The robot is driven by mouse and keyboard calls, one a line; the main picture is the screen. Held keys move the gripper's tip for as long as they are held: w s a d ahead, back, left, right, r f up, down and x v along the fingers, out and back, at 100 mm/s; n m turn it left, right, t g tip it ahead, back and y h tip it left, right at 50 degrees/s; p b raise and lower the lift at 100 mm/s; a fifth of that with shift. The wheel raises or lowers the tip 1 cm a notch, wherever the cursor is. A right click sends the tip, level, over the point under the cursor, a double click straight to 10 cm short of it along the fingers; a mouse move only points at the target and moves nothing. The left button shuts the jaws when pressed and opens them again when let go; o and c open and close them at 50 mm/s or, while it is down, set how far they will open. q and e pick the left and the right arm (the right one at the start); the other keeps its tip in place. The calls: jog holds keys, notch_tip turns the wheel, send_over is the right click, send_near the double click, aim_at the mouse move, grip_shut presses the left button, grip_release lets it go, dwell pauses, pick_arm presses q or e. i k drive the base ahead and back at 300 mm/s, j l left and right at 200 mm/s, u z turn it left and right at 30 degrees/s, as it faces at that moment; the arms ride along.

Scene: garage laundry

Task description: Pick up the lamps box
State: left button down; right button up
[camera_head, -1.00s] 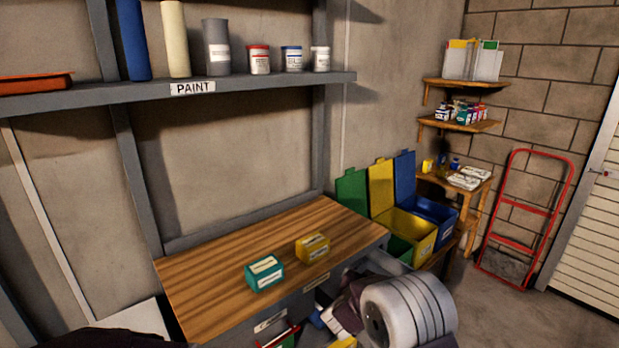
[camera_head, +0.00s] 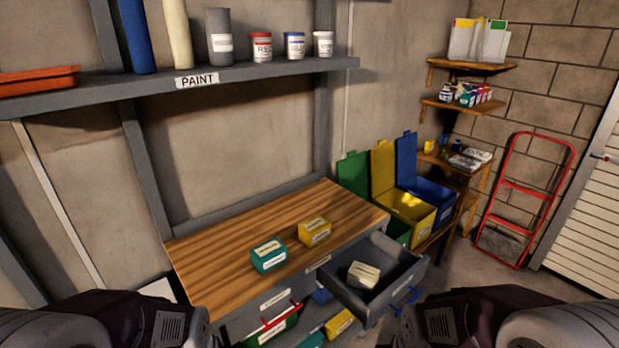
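A teal box (camera_head: 268,255) and a yellow box (camera_head: 314,231), both with pale labels, sit apart on the wooden bench top (camera_head: 215,260). A third box, cream or beige (camera_head: 363,275), lies in the open grey drawer (camera_head: 408,268) at the bench's right end. The labels are too small to read, so I cannot tell which box is the lamps box. My two arms show dark at the bottom left and bottom right. Neither gripper's fingers are in view.
Lower drawers with a red handle (camera_head: 282,315) hold green, blue and yellow items. Green, yellow (camera_head: 407,206) and blue (camera_head: 428,190) lidded bins stand right of the bench. A paint shelf (camera_head: 255,72) hangs above. A red hand truck (camera_head: 525,200) leans at the right wall.

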aim_at(315, 231)
jog(key=i+l+u, duration=0.2)
jog(key=u, duration=0.25)
jog(key=i+l+u, duration=0.1)
jog(key=l+u, duration=1.6)
jog(key=k+l+u, duration=0.15)
jog(key=l+u, duration=0.3)
